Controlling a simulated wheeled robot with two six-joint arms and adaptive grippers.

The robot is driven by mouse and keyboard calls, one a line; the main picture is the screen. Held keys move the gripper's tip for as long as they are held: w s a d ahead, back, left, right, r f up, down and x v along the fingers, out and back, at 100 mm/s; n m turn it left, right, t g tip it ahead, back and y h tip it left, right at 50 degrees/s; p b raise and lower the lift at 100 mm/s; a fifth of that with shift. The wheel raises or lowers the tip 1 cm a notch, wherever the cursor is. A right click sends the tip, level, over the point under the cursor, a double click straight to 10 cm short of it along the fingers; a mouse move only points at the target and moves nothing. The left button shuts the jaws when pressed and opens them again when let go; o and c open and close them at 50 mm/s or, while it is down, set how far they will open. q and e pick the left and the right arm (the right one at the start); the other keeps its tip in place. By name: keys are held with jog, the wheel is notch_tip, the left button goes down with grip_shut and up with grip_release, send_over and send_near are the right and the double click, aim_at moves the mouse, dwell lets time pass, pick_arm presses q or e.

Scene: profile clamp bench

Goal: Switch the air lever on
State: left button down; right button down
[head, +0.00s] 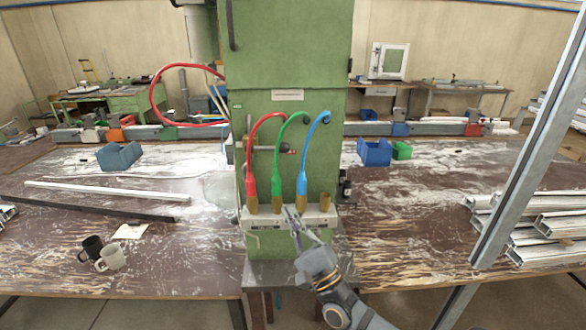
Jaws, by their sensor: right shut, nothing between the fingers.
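The green machine (290,70) stands in the middle of the bench. A short horizontal metal rod with a red end (290,151) sticks out on its front, partly behind the hoses; it may be the air lever, but I cannot tell for sure. Below, a pale manifold block (262,219) carries several brass fittings, with red (250,186), green (277,184) and blue (302,183) hoses plugged in. The brass fitting at the right end (326,201) has no hose. My right gripper (291,211) is shut and empty, its tips in front of the block below the blue hose. My left gripper is out of view.
Two mugs (110,258) stand at the front left of the bench (190,278). Long profiles (105,191) lie behind them. Stacked white profiles (550,225) and a slanted metal post (530,130) are on the right. Blue bins (374,153) stand farther back.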

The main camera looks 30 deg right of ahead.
aim_at(267, 148)
jog(key=d+m+h, duration=0.1)
jog(key=s+d+r+m+t+h, duration=0.1)
jog(key=m, duration=0.1)
jog(key=d+r+m+h, duration=0.1)
jog(key=m, duration=0.1)
jog(key=shift+s+r+t, duration=0.1)
jog(key=shift+s+t, duration=0.3)
jog(key=p+x, duration=0.4)
jog(key=x, duration=0.6)
